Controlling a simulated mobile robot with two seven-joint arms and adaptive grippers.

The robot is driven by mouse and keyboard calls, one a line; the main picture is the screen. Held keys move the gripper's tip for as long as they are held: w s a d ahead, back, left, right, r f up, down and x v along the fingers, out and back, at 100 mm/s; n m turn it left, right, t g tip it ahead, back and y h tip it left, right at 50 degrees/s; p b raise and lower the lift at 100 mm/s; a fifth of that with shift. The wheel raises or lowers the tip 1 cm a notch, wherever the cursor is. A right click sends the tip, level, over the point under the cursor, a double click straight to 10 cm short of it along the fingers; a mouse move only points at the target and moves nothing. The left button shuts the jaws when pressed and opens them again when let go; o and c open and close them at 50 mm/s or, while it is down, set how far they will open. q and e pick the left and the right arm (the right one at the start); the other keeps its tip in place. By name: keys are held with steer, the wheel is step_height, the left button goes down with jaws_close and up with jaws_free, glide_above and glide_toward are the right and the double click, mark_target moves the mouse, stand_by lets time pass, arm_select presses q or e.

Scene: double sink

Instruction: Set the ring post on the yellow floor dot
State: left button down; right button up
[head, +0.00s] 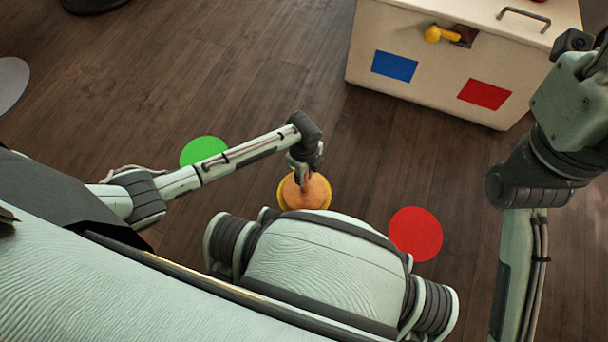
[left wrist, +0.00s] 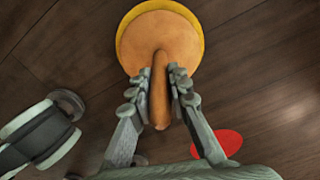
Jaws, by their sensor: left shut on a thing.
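The ring post is an orange wooden peg on a round orange base (head: 318,194). It also shows in the left wrist view (left wrist: 145,42). My left gripper (head: 303,181) is shut on the peg, one finger on each side, as the left wrist view shows (left wrist: 161,72). The base lies over the yellow floor dot (head: 284,202). A thin yellow crescent of the dot (left wrist: 130,15) shows past the base's upper edge in the left wrist view. I cannot tell whether the base touches the floor. My right gripper is out of the picture.
A green dot (head: 203,150) lies to the left and a red dot (head: 415,234) to the right. A cream chest (head: 430,75) with blue and red patches and a yellow knob stands at the upper right. The dark wooden floor between is clear.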

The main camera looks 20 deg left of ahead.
arm_select(q)
steer(key=c, duration=1.9)
jaws_free()
steer(key=shift+f, duration=0.15)
steer(key=o, duration=0.5)
steer(key=shift+c, duration=0.2)
